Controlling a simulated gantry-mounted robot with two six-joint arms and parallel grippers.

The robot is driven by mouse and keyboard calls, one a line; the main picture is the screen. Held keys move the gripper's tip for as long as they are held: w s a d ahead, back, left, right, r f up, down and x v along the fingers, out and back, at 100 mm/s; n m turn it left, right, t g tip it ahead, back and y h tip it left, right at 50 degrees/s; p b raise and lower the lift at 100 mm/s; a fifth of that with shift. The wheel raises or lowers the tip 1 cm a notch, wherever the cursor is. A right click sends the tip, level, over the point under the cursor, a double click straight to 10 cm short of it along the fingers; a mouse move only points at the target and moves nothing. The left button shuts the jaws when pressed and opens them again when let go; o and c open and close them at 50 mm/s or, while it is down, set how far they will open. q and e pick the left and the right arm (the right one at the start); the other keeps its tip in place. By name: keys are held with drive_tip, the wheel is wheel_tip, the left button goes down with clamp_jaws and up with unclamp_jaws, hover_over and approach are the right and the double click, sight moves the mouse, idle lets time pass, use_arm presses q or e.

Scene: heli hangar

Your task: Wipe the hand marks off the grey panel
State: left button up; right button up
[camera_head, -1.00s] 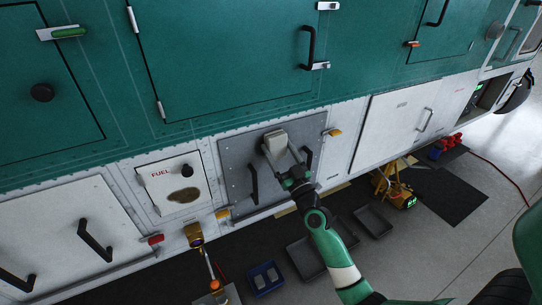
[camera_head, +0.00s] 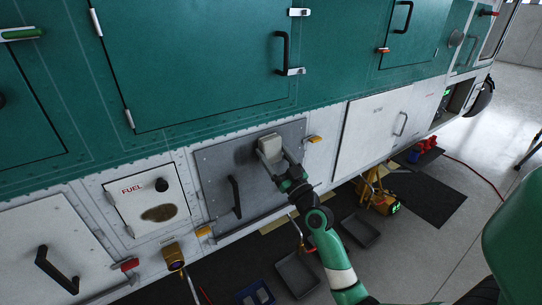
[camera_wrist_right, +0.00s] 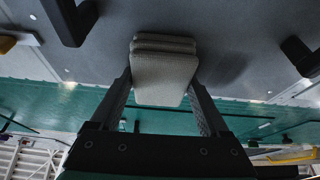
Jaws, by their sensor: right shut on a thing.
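The grey panel (camera_head: 213,173) is set in the white lower side of the green helicopter. My right gripper (camera_head: 279,160) is shut on a light grey wiping pad (camera_head: 269,147) at the panel's upper middle. In the wrist view the pad (camera_wrist_right: 165,70) sits between the fingers (camera_wrist_right: 162,88) with its edge at the panel face (camera_wrist_right: 115,55); I cannot tell if it touches. A dark smudge (camera_head: 245,155) shows just left of the pad, and beside it in the wrist view (camera_wrist_right: 230,65). The gripper hides part of the panel's right side. My left gripper is out of view.
A black handle (camera_head: 235,196) stands out from the panel's left part. Another handle (camera_wrist_right: 302,55) shows in the wrist view. Left is the FUEL door (camera_head: 125,205) with a brown stain (camera_head: 159,213). An orange latch (camera_head: 314,139) sits at the panel's upper right. Grey trays (camera_head: 296,274) lie below.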

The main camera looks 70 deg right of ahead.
sight(230, 156)
drive_tip(key=shift+w+a+r+p, duration=0.15)
drive_tip(key=shift+w+a+p, duration=0.2)
drive_tip(key=shift+p, duration=0.15)
drive_tip(key=shift+w+a+p, duration=0.65)
drive_tip(key=shift+a+p, duration=0.05)
drive_tip(key=shift+a, duration=0.05)
drive_tip(key=shift+w+a, duration=0.35)
drive_tip(key=shift+a, duration=0.1)
drive_tip(key=shift+w+a+p, duration=0.2)
drive_tip(key=shift+p, duration=0.45)
drive_tip(key=w+a+p, duration=0.1)
drive_tip(key=a+p, duration=0.1)
drive_tip(key=shift+w+r+p, duration=0.1)
drive_tip(key=shift+w+p, duration=0.25)
drive_tip(key=shift+w, duration=0.05)
drive_tip(key=shift+w+a, duration=0.15)
drive_tip(key=shift+a, duration=0.05)
drive_tip(key=shift+w+a+f, duration=0.1)
drive_tip(key=shift+f, duration=0.15)
drive_tip(key=w+a+p, duration=0.1)
drive_tip(key=p, duration=0.1)
drive_tip(key=w+a+p, duration=0.1)
drive_tip(key=p, duration=0.1)
drive_tip(key=shift+w+a+r, duration=0.1)
drive_tip(key=shift+a+r, duration=0.1)
drive_tip(key=shift+r, duration=0.05)
drive_tip(key=shift+w+a+f+p, duration=0.2)
drive_tip(key=shift+a+p, duration=0.1)
drive_tip(key=shift+p, duration=0.05)
